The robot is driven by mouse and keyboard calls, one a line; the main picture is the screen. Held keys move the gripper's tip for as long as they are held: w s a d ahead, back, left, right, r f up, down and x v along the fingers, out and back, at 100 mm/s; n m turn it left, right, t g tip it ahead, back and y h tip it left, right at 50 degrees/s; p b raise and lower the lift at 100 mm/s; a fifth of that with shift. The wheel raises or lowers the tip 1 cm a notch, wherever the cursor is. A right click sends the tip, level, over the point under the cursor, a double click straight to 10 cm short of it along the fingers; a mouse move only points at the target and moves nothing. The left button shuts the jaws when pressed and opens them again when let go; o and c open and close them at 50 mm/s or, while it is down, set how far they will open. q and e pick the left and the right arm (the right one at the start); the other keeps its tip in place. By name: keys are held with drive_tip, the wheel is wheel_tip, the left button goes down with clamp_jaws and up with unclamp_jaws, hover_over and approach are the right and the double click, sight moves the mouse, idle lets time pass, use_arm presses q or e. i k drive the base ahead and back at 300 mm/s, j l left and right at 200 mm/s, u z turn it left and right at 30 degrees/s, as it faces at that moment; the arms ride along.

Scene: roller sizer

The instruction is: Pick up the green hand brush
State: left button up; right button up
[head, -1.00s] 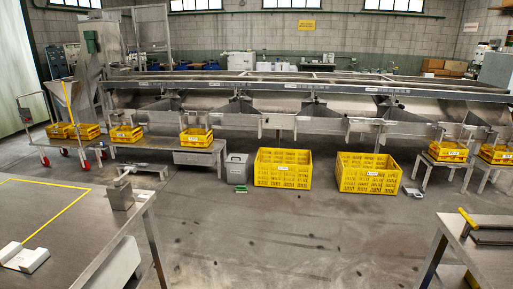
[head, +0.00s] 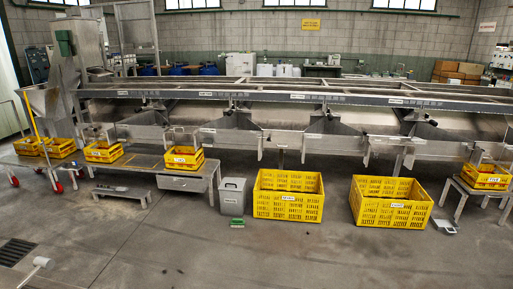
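A small green item (head: 237,223), which looks like the green hand brush, lies on the concrete floor. It is in front of a grey lidded bin (head: 233,195) and just left of a large yellow crate (head: 289,211). It is too small to make out its bristles or handle. Neither of my grippers shows in the head view.
A second large yellow crate (head: 391,219) stands to the right, with a grey scale-like item (head: 443,227) beside it. A low bench (head: 145,170) holds smaller yellow crates at left. The long metal sizer (head: 300,110) spans the back. The floor in front is largely clear.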

sight(235, 222)
drive_tip(key=i, duration=3.4)
drive_tip(key=i+u, duration=0.15)
drive_tip(key=i, duration=0.3)
drive_tip(key=i+l+u, duration=0.15)
drive_tip(key=i, duration=0.3)
drive_tip(key=i+l+u, duration=0.15)
drive_tip(key=i, duration=0.3)
